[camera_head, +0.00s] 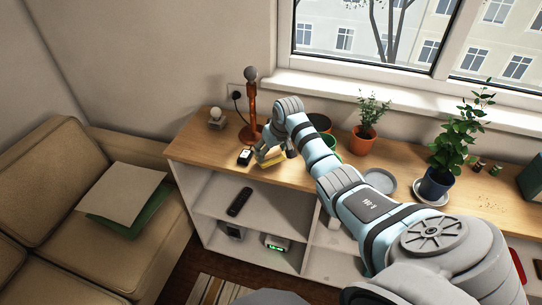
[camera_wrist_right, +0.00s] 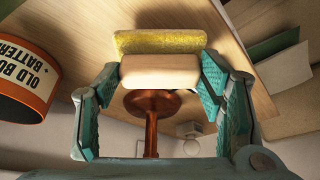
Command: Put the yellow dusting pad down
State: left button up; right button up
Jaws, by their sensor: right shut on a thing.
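The yellow dusting pad (camera_head: 273,161) is in my right gripper (camera_head: 270,151), over the front left part of the wooden cabinet top (camera_head: 205,142). In the right wrist view the pad shows a fuzzy yellow face (camera_wrist_right: 160,42) and a cream block (camera_wrist_right: 160,76) behind it. The teal fingers of my right gripper (camera_wrist_right: 162,80) are shut on the cream block from both sides. The pad is close to the wood; I cannot tell whether it touches. My left gripper is not in view.
An orange-brown stand (camera_head: 252,118) and a small black item (camera_head: 244,157) are close to the pad. An orange tin labelled for old batteries (camera_wrist_right: 25,80) is at the left in the wrist view. Potted plants (camera_head: 365,138) stand farther right. A sofa (camera_head: 65,165) is left.

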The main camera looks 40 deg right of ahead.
jog(key=shift+f, duration=0.95)
jog(key=o, duration=1.2)
jog(key=shift+o, duration=0.2)
